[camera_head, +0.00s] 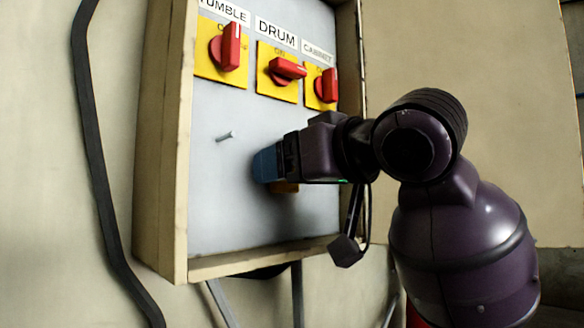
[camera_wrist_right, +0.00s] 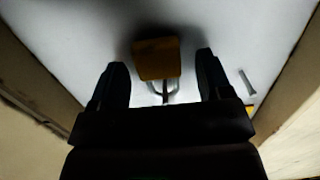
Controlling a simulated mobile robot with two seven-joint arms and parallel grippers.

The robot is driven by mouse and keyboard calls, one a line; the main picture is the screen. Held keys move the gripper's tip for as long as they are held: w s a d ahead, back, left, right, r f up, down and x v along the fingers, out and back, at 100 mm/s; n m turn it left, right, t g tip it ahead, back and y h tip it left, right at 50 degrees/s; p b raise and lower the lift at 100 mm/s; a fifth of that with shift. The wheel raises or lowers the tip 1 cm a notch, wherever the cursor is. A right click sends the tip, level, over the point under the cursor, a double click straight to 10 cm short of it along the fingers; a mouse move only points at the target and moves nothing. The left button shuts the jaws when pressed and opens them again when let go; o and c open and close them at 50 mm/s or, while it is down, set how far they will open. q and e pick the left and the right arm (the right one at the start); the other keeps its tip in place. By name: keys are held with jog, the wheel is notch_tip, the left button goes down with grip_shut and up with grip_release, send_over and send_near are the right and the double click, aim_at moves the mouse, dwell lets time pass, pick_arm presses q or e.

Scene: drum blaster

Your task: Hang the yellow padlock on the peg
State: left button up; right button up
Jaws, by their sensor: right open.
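The yellow padlock (camera_wrist_right: 155,58) is against the grey panel, with its metal shackle (camera_wrist_right: 165,88) toward my right gripper (camera_wrist_right: 163,75). A thin rod shows at the shackle; I cannot tell if it passes through. My right gripper is open, one finger on each side of the shackle, with the padlock body just beyond the fingertips. In the head view my right gripper (camera_head: 265,165) covers most of the padlock (camera_head: 285,187); only its lower part shows. A bare metal peg (camera_head: 225,136) sticks out of the panel to the left. It also shows right of the fingers in the wrist view (camera_wrist_right: 247,82). My left gripper is out of view.
Red rotary switches on yellow plates, the drum one (camera_head: 284,71) in the middle, line the panel above. A raised beige frame (camera_head: 165,150) edges the panel box. The panel around the bare peg is clear. A black cable (camera_head: 97,170) runs down the wall at left.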

jog(key=shift+s+d, duration=0.1)
jog(key=b+v, duration=0.2)
jog(key=v, duration=0.9)
jog(key=w+d+f+m+h, duration=0.2)
jog(key=w+d+f, duration=0.15)
jog(key=f, duration=0.75)
jog(key=w+d+f+m+h, duration=0.2)
jog(key=w+f, duration=0.2)
jog(key=f, duration=0.6)
jog(key=w+d+f+m+h, duration=0.1)
jog(key=w+d+f+h, duration=0.15)
jog(key=f, duration=0.85)
jog(key=s+d+f+m+g+h, duration=0.15)
jog(key=s+d+f, duration=0.25)
jog(key=f, duration=0.7)
jog(key=s+d+f+m+g+h, duration=0.1)
jog(key=s+d+f+g, duration=0.15)
jog(key=f, duration=0.75)
jog(key=s+d+f+m+g+h, duration=0.1)
jog(key=s+d+f+g+h, duration=0.15)
jog(key=s+f, duration=0.6)
jog(key=s+d+f+g+h, duration=0.15)
jog(key=s+d+f, duration=0.35)
jog(key=s, duration=0.6)
jog(key=w+f+t+y, duration=0.1)
jog(key=w+f+t, duration=0.6)
jog(key=f, duration=0.4)
jog(key=shift+a+f+t+b, duration=0.4)
jog(key=shift+a, duration=0.05)
